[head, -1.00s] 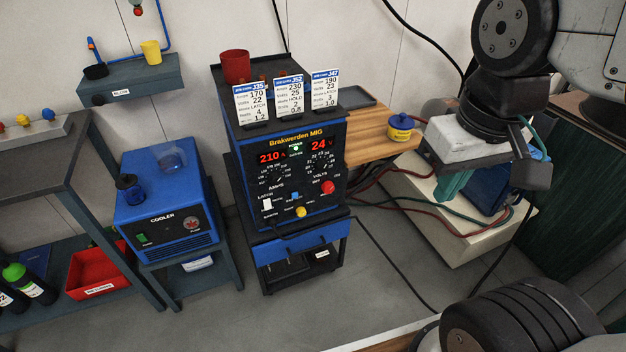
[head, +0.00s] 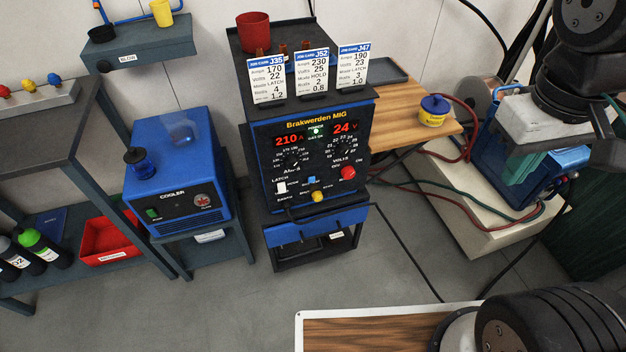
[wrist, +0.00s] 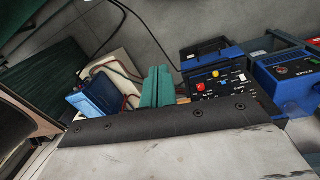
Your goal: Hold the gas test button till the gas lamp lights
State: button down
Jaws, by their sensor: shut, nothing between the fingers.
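The welder front panel (head: 318,165), on the blue Brakwerden MIG machine, faces me in the head view. It carries a blue button (head: 312,180), a yellow button (head: 317,197) and a red knob (head: 348,173). Their small labels are too blurred to tell which is the gas test button. A green lamp (head: 316,130) glows under the power label; a lit gas lamp cannot be made out. My gripper (head: 524,167) is right of the machine, well apart from the panel. Its teal fingers (wrist: 157,87) are shut and empty in the wrist view, with the panel (wrist: 208,82) beyond them.
A wooden side shelf (head: 405,122) with a blue-and-yellow tin (head: 433,111) juts out right of the welder. The blue cooler (head: 177,170) stands left. Job cards (head: 312,75) and a red cup (head: 254,32) top the machine. Hoses and cables run at right; floor in front is open.

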aim_at(312, 180)
jog(key=w+a+f+n+t+h, duration=0.1)
jog(key=w+a+f+n+h, duration=0.3)
jog(key=w+f+n, duration=0.5)
jog(key=w+a+f+n+t+h, duration=0.1)
jog(key=w+a+f+n+h, duration=0.1)
jog(key=w+f+n+h, duration=0.65)
jog(key=w+a+f+n+t+y, duration=0.1)
jog(key=a+f+n+t+y, duration=0.2)
jog(key=a+f+n+t, duration=0.2)
jog(key=w+a+f+n+t+y, duration=0.1)
jog(key=a+f+n+t+y, duration=0.3)
jog(key=a+f+n, duration=0.8)
notch_tip(312, 180, down, 6)
jog(key=shift+w+a+f+t, duration=0.15)
jog(key=shift+f+t, duration=0.05)
jog(key=shift+t, duration=0.6)
jog(key=shift+n, duration=0.25)
jog(key=w+a, duration=0.2)
jog(key=w, duration=0.6)
jog(key=shift+w+a, duration=0.2)
jog(key=shift+w, duration=0.05)
